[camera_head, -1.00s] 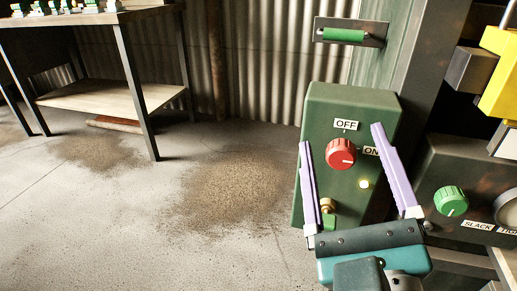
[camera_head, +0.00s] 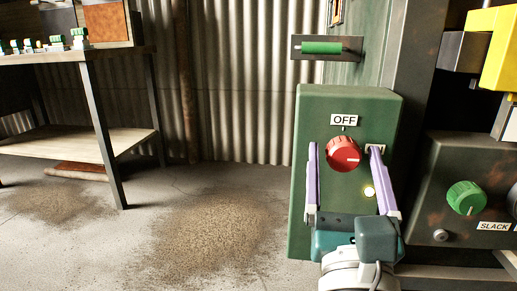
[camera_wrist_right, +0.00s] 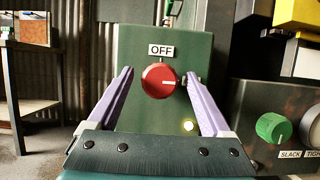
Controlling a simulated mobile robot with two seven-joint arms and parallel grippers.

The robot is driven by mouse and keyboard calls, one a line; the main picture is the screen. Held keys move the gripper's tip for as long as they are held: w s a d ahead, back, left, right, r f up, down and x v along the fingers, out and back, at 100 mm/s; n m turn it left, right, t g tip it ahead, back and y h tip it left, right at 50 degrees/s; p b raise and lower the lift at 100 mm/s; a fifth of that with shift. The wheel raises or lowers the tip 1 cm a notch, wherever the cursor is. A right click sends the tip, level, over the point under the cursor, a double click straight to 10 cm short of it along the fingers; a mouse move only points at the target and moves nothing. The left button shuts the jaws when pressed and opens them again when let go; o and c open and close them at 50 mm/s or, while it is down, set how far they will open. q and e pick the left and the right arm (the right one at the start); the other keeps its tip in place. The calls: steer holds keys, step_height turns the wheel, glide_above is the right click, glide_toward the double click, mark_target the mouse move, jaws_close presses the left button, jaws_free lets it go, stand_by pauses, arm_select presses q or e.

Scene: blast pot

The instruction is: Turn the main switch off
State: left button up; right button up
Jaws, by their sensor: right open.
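The main switch is a red round knob (camera_head: 343,153) on the front of a green box (camera_head: 318,110), below an OFF label (camera_head: 344,120). Its white mark points right, toward the second label, which my finger partly covers. A small yellowish lamp (camera_head: 369,192) glows below the knob. My right gripper (camera_head: 343,148) is open, with its purple fingers to the left and right of the knob and nothing between them that it grips. In the right wrist view, the knob (camera_wrist_right: 159,81) sits between the fingertips, and I cannot tell whether they touch it. My left gripper is not in view.
A box with a green knob (camera_head: 466,197) and a SLACK label stands at the right. A green handle (camera_head: 321,48) is above the switch box. A yellow part (camera_head: 497,50) hangs at the upper right. A workbench (camera_head: 60,140) stands at the left; the floor between is clear.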

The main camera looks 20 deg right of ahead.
steer(key=shift+w+d+r, duration=0.25)
steer(key=shift+w+d, duration=0.1)
steer(key=shift+w, duration=0.1)
jaws_close()
stand_by(0.5)
